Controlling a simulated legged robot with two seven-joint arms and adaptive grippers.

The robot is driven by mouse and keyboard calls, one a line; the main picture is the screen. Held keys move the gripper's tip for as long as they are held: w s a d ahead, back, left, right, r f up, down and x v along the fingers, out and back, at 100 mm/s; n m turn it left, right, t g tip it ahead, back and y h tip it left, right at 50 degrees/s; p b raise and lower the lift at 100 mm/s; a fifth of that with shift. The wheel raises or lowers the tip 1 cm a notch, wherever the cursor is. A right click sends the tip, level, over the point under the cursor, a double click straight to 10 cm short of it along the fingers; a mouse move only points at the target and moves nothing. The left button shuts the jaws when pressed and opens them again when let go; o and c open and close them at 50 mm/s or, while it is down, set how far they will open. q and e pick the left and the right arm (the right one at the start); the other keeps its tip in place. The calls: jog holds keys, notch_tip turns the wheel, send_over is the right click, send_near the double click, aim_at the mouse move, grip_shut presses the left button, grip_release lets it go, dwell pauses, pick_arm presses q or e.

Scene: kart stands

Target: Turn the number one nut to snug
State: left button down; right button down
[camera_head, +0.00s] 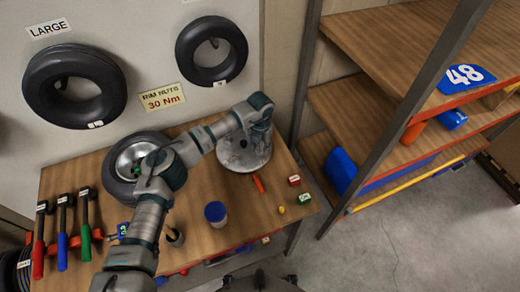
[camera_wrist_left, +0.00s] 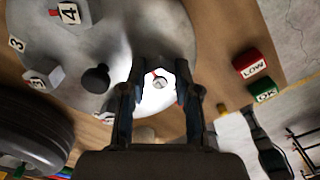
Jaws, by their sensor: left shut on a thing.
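A grey metal disc (camera_head: 236,156) lies on the wooden bench under my left gripper. My left arm reaches over the bench, and its gripper (camera_head: 255,130) points down at the disc. In the left wrist view the two fingers (camera_wrist_left: 159,88) are shut on a pale nut with a red mark (camera_wrist_left: 154,75). Its number cannot be read, and the fingers partly cover it. The disc (camera_wrist_left: 120,35) also carries number tags, including a 4 (camera_wrist_left: 69,13) and a 3 (camera_wrist_left: 16,43), and a dark knob (camera_wrist_left: 95,78).
A wheel (camera_head: 128,160) lies left of the disc. A blue-topped jar (camera_head: 215,214), a red block (camera_head: 294,181) and a green block (camera_head: 304,198) stand near the front right. Shelves (camera_head: 370,120) stand to the right.

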pick_arm(q)
jog(key=m+b, duration=0.2)
jog(key=m, duration=0.3)
jog(key=shift+w+d+m+b, duration=0.1)
jog(key=shift+m+b, duration=0.2)
jog(key=shift+b, duration=0.05)
jog(key=m+b, duration=0.2)
jog(key=m, duration=0.3)
jog(key=shift+d, duration=0.1)
jog(key=shift+s+m+b, duration=0.2)
jog(key=shift+m+b, duration=0.15)
jog(key=shift+m, duration=0.8)
jog(key=shift+s+m+b, duration=0.2)
jog(key=shift+m+b, duration=0.1)
jog(key=shift+m, duration=0.85)
pick_arm(e)
jog(key=w+a+r, duration=0.1)
jog(key=w+r, duration=0.3)
jog(key=w, duration=0.3)
jog(key=w+a+r+t, duration=0.1)
jog(key=w+a+r, duration=0.1)
jog(key=w, duration=0.6)
jog(key=shift+r, duration=0.85)
jog(key=shift+w, duration=0.2)
